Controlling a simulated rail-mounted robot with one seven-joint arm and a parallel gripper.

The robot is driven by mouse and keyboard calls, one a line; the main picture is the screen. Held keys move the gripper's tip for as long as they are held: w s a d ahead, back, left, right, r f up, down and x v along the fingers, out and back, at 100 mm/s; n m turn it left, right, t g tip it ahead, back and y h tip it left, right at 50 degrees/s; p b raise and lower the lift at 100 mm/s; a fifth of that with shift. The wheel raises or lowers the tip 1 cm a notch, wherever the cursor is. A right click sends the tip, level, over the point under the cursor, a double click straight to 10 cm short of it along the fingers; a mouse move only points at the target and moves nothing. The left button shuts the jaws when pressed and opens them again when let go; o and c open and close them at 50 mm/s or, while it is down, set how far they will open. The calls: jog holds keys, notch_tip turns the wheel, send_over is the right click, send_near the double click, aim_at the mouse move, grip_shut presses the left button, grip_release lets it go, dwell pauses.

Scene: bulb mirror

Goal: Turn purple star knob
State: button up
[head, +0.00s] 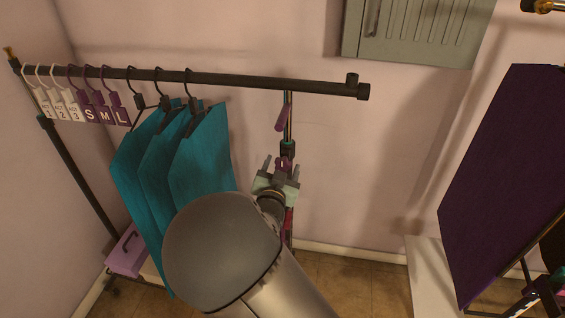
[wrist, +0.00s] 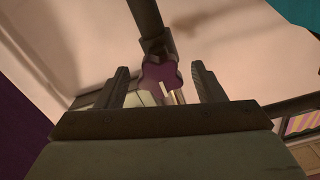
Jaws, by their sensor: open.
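In the head view the knob (head: 283,162) is a small purple patch on the rack's right post. My gripper (wrist: 160,68) is open, with one finger on each side of the knob and a visible gap on both sides. In the head view my gripper (head: 281,165) is at the post, just below the dark collar. Whether the fingertips reach past the knob is hard to tell.
Teal garments (head: 200,150) hang on the rack's rail (head: 220,79), left of my gripper, with size tags (head: 90,108) farther left. A purple handle-like piece (head: 282,118) is higher on the post. A grey-green cabinet (head: 415,30) is on the wall. A dark purple panel (head: 505,170) stands right.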

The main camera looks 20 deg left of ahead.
jog(key=shift+w+a, duration=0.1)
jog(key=shift+w, duration=0.55)
jog(key=c, duration=1)
jog(key=shift+o, duration=0.2)
